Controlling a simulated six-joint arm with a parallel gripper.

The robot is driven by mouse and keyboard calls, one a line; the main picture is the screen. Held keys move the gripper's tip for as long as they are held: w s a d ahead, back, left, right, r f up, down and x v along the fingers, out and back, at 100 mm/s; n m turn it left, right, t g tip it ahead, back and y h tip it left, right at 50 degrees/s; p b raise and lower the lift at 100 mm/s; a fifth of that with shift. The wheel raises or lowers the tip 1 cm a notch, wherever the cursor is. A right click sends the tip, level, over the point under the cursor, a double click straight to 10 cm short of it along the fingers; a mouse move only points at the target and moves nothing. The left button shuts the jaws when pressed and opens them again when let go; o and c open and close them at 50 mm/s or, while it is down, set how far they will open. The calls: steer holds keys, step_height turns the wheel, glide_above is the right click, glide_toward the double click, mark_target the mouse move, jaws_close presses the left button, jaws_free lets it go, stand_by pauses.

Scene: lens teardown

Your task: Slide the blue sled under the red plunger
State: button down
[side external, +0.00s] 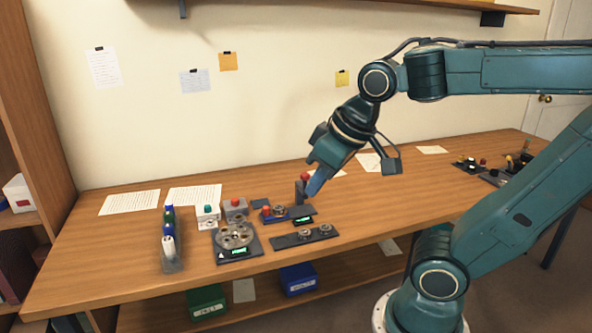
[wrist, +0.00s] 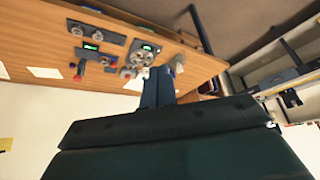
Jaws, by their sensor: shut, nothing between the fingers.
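The blue sled (side external: 275,217) lies on the table in the side view, with a red knob at its left end and a round metal part on top. The red plunger (side external: 304,177) tops a dark upright stand just right of and behind the sled. My gripper (side external: 314,190) points down and left, shut and empty, close to the right of the plunger in the picture. I cannot tell whether it touches the stand. In the wrist view the shut fingers (wrist: 158,80) show, and the small red and blue parts lie left of them.
A dark plate with a large metal disc (side external: 236,236) and a green display stands left of the sled. A dark plate with two round parts (side external: 304,236) lies in front. A rack of bottles (side external: 170,245) stands further left. The table right of my gripper is mostly clear.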

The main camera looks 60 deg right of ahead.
steer(key=w+d+f+m+g+h, duration=0.15)
steer(key=w+d, duration=0.25)
steer(key=w, duration=0.6)
steer(key=w+d+f+m+h, duration=0.2)
steer(key=w+d+f, duration=0.15)
steer(key=w, duration=0.55)
steer(key=w+d+f+m+g+h, duration=0.1)
steer(key=w+d+f, duration=0.3)
steer(key=w+f, duration=0.2)
steer(key=w+d+f+m+g+h, duration=0.1)
steer(key=w+d+f, duration=0.4)
steer(key=f, duration=0.5)
steer(key=shift+w+d+f+m+g+h, duration=0.2)
steer(key=shift+w+f+m+g+h, duration=0.15)
steer(key=shift+w+h, duration=0.35)
steer(key=shift+d+f, duration=0.1)
